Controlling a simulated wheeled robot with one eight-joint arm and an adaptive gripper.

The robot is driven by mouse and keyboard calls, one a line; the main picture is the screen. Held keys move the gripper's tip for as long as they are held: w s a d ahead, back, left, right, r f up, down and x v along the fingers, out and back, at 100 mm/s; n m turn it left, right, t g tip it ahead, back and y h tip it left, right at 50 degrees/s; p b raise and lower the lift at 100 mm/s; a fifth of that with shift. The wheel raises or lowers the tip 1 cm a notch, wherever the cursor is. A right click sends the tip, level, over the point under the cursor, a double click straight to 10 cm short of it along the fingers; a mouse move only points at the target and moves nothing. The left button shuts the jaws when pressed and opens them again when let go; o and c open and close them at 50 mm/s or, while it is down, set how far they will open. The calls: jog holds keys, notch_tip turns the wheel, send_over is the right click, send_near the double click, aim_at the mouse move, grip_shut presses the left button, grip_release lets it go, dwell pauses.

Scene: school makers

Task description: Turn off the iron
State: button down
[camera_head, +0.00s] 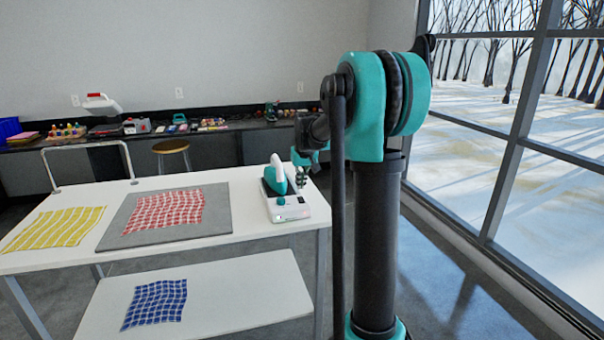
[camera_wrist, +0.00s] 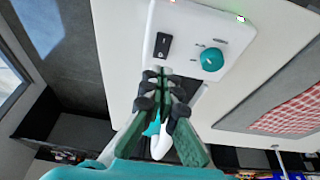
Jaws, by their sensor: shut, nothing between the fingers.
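The teal and white iron (camera_head: 277,174) stands on its white base unit (camera_head: 292,212) at the right end of the white table. In the wrist view the base unit (camera_wrist: 225,33) carries a black rocker switch (camera_wrist: 163,45) and a round teal knob (camera_wrist: 211,59). A small lit indicator (camera_wrist: 240,18) shows near the panel's edge. My gripper (camera_wrist: 163,73) is shut and empty, its fingertips just short of the black switch; contact cannot be told. Part of the iron (camera_wrist: 162,148) shows between the fingers, which hide the rest. My gripper also shows beside the iron in the head view (camera_head: 301,180).
A grey mat (camera_head: 122,222) with a red checked cloth (camera_head: 165,211) lies left of the iron. A yellow cloth (camera_head: 55,228) lies farther left. A blue cloth (camera_head: 155,304) is on the lower shelf (camera_head: 240,290). A stool (camera_head: 171,147) stands behind the table; windows are at right.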

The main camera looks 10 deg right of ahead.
aim_at(300, 197)
jog(key=shift+s+x, duration=0.2)
jog(key=shift+x, duration=0.75)
jog(key=shift+s+x, duration=0.15)
jog(key=shift+x, duration=0.8)
jog(key=shift+f, duration=0.1)
jog(key=shift+w+f, duration=0.15)
jog(key=shift+f, duration=0.1)
jog(key=shift+s+d, duration=0.1)
jog(key=shift+s, duration=0.75)
